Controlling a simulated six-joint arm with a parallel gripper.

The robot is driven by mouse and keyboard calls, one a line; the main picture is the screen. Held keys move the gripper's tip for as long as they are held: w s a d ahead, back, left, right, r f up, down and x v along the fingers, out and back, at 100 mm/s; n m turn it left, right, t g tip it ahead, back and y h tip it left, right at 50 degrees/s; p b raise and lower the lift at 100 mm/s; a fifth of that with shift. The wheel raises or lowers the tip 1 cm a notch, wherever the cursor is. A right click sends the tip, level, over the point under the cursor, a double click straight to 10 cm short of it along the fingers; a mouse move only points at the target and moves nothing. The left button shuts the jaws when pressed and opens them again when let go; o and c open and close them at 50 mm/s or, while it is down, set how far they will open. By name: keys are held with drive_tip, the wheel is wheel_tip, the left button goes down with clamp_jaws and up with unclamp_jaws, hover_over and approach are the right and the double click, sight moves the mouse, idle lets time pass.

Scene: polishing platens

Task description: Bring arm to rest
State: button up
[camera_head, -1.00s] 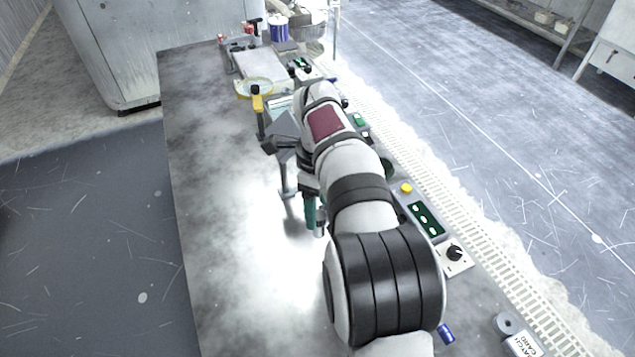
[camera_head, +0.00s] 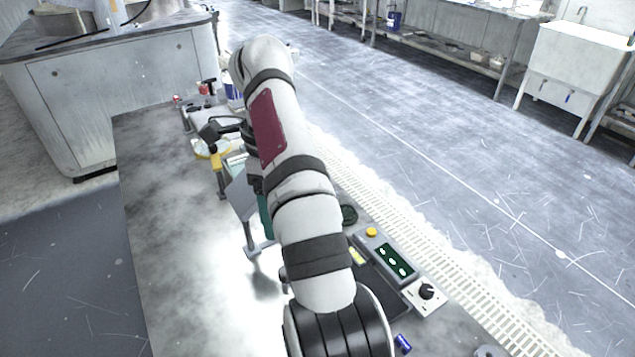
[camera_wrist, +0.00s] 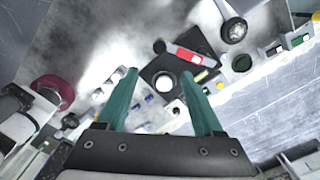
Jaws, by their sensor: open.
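My arm reaches from the bottom of the head view over the bench (camera_head: 165,250), with its elbow or wrist end high in the picture. My gripper is mostly hidden behind the arm there; only a strip of green (camera_head: 265,216) shows beside it. In the wrist view, the two green fingers of my gripper (camera_wrist: 159,73) stand apart. Nothing is held between them. Past the fingertips are a dark plate with a white disc and a red-and-grey part (camera_wrist: 188,54), seemingly at some distance below.
The bench's left part is clear.

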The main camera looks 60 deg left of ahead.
drive_tip(key=w+d+r+n, duration=0.1)
drive_tip(key=w+d+r, duration=0.1)
drive_tip(key=w+d, duration=0.7)
drive_tip(key=w+d+r+n, duration=0.15)
drive_tip(key=w+d, duration=0.35)
drive_tip(key=d, duration=0.7)
drive_tip(key=s+d+f+y, duration=0.1)
drive_tip(key=s+d+f, duration=0.25)
drive_tip(key=d, duration=0.75)
drive_tip(key=s+d+f, duration=0.2)
drive_tip(key=s+d, duration=0.2)
drive_tip(key=d, duration=0.7)
drive_tip(key=s+d+f+n, duration=0.1)
drive_tip(key=s+d+f, duration=0.2)
drive_tip(key=s+f, duration=0.3)
drive_tip(key=shift+s+d+f+y, duration=0.15)
drive_tip(key=shift+s+d+y, duration=0.1)
drive_tip(key=shift+s+y, duration=0.15)
